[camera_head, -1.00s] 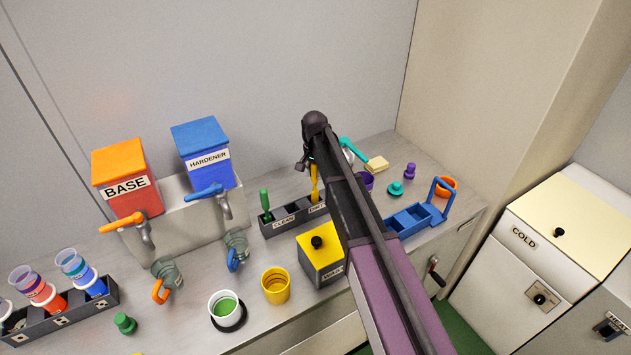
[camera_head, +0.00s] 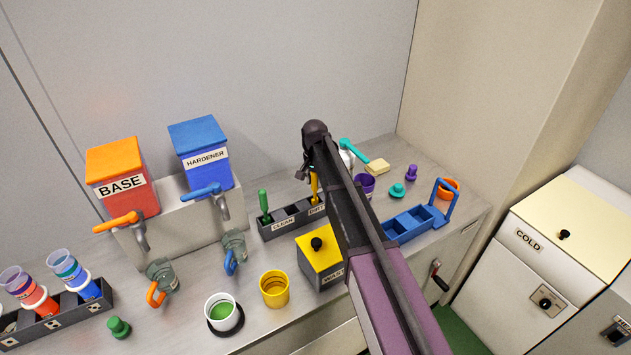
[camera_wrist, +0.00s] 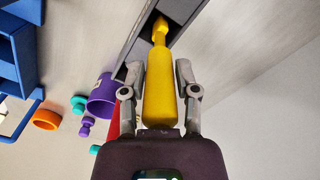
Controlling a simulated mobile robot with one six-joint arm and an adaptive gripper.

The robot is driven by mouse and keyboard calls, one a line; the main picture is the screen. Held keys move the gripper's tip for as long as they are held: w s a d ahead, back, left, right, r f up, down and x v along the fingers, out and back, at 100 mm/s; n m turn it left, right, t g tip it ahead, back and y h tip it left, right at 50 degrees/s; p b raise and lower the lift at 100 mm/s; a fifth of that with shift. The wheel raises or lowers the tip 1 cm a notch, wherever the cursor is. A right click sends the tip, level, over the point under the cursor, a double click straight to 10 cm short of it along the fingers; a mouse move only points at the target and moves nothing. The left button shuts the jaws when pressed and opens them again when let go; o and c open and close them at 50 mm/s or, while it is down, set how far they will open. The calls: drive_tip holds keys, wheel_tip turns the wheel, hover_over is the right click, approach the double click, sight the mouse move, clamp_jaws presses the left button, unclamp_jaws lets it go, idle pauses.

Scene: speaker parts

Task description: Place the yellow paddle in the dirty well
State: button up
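The yellow paddle (camera_head: 314,187) stands with its lower end in the well labelled DIRTY of the dark holder (camera_head: 280,230). The wrist view shows its thick yellow handle (camera_wrist: 161,95) towards me and its narrow end entering a compartment of the holder (camera_wrist: 180,10). My gripper (camera_wrist: 160,72) has one finger on each side of the handle, with small gaps showing, so it looks open around the paddle. In the head view my arm hides part of the gripper. A green paddle (camera_head: 264,203) stands in the CLEAN side.
A yellow WASTE box (camera_head: 318,250) sits in front of the holder. A purple cup (camera_head: 366,184) and blue carrier (camera_head: 409,226) lie right of my arm. A yellow cup (camera_head: 274,289) and white cup with green contents (camera_head: 222,312) stand at the front.

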drive_tip(key=shift+o, duration=0.8)
drive_tip(key=shift+r, duration=0.15)
wheel_tip(320, 180, up, 12)
drive_tip(key=p, duration=1.2)
idle(0.4)
drive_tip(key=s+d+n, duration=0.4)
drive_tip(key=s+d, duration=1.9)
drive_tip(key=s, duration=0.3)
drive_tip(key=shift+d, duration=0.2)
